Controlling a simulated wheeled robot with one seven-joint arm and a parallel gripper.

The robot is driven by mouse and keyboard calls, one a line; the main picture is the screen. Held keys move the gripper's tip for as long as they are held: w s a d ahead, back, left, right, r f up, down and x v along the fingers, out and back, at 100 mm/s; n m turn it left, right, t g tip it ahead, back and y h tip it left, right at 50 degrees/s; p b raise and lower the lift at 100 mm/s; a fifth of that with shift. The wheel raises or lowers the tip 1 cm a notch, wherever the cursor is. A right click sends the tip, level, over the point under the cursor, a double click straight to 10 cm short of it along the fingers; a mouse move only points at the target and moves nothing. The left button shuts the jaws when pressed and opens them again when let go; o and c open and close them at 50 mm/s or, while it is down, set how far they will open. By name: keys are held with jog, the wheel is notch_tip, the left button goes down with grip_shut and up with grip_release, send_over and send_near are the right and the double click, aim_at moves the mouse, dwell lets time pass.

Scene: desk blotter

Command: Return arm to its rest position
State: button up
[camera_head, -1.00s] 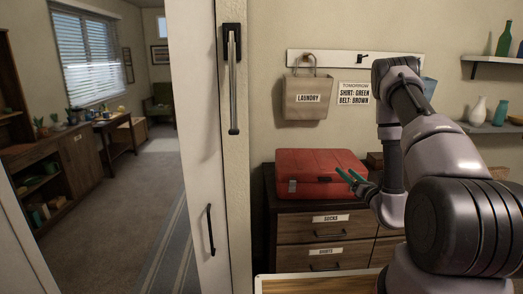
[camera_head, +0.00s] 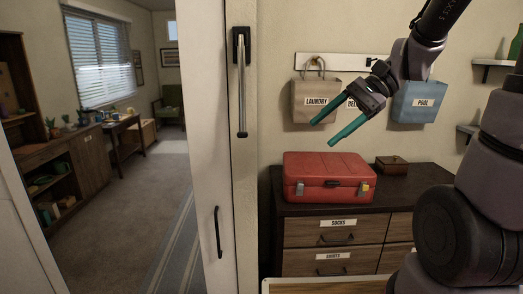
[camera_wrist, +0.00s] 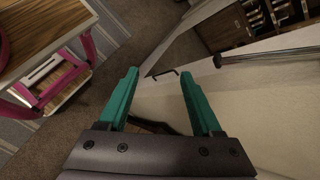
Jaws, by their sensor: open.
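My gripper (camera_head: 326,131) is in the upper right of the head view, raised in the air. Its two teal fingers are apart, with nothing between them. The fingers point down and to the left, in front of the laundry bag and above the red case in the picture. In the wrist view my gripper (camera_wrist: 158,95) shows both teal fingers spread and empty, with the floor and a pale panel beyond them.
A red case (camera_head: 325,168) and a small brown box (camera_head: 391,165) sit on the dark dresser (camera_head: 430,178). A laundry bag (camera_head: 313,106) and a blue pool bag (camera_head: 421,108) hang behind. A pink-legged table (camera_wrist: 50,30) shows in the wrist view.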

jog(key=s+d+r+n+t+h, duration=0.3)
jog(key=d+r+n+t+h, duration=0.1)
jog(key=d+r+t+h, duration=0.3)
jog(key=d+h, duration=0.1)
jog(key=d, duration=0.1)
jog(key=shift+d+t, duration=0.35)
jog(key=shift+t, duration=0.05)
dwell(3.0)
